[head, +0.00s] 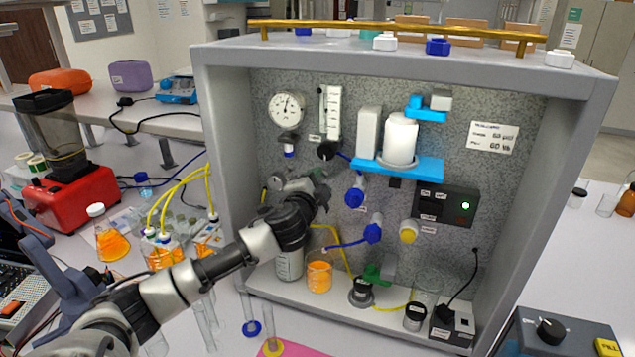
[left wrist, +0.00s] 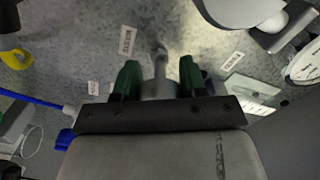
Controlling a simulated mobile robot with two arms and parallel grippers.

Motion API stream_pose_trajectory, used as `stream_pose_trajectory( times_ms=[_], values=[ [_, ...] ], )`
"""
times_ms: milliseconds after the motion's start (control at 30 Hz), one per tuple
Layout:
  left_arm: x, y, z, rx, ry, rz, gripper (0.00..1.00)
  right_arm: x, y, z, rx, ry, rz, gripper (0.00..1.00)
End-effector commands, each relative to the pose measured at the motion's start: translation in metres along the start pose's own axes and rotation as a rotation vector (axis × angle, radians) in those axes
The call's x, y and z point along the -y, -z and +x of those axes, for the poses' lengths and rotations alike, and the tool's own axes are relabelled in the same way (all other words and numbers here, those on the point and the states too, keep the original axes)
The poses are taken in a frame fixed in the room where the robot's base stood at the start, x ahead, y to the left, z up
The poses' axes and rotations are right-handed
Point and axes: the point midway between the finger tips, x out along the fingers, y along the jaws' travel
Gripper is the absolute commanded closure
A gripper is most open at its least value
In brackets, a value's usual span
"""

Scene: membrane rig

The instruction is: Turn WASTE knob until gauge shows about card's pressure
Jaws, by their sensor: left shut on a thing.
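My left gripper (head: 318,188) is at the rig's back panel, below the gauge. In the left wrist view its green fingers (left wrist: 160,82) are closed on a grey knob (left wrist: 159,62) on a short stem. The fingers and wrist hide this knob in the head view, and I cannot read its label. The round white gauge (head: 286,108) is at the panel's upper left; its needle points roughly upward, but the value is too small to read. It shows partly in the left wrist view (left wrist: 306,64). The white card (head: 493,137) is at upper right, its print unclear. My right gripper is not in view.
A flow meter (head: 333,108) is right of the gauge. Blue knobs (head: 354,197) and a yellow knob (head: 408,233) are right of my gripper. A blue shelf (head: 430,168) juts out above them. An orange-filled beaker (head: 319,277) stands below on the rig floor.

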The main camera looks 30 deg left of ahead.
Motion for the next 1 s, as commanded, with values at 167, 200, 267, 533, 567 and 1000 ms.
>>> stream_pose_trajectory(
  times_ms=[167, 200, 267, 533, 567, 1000],
  values=[
    [0.0003, 0.0004, 0.0, -0.001, 0.001, 0.009, 0.82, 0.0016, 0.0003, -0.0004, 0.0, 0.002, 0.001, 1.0],
    [0.0002, 0.0004, 0.0, -0.001, 0.001, 0.009, 0.82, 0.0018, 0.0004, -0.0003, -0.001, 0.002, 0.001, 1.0],
    [0.0002, 0.0004, 0.0, -0.001, 0.001, 0.009, 0.82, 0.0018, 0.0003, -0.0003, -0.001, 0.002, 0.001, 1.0],
    [0.0001, 0.0004, -0.0001, -0.001, 0.001, 0.008, 0.43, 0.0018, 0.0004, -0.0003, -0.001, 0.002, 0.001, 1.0],
    [0.0001, 0.0004, -0.0001, -0.001, 0.001, 0.008, 0.38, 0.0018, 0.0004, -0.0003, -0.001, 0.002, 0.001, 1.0],
    [-0.0015, -0.0006, -0.0067, -0.001, 0.0, 0.008, 0.32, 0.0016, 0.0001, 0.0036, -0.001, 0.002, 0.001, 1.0]
  ],
)
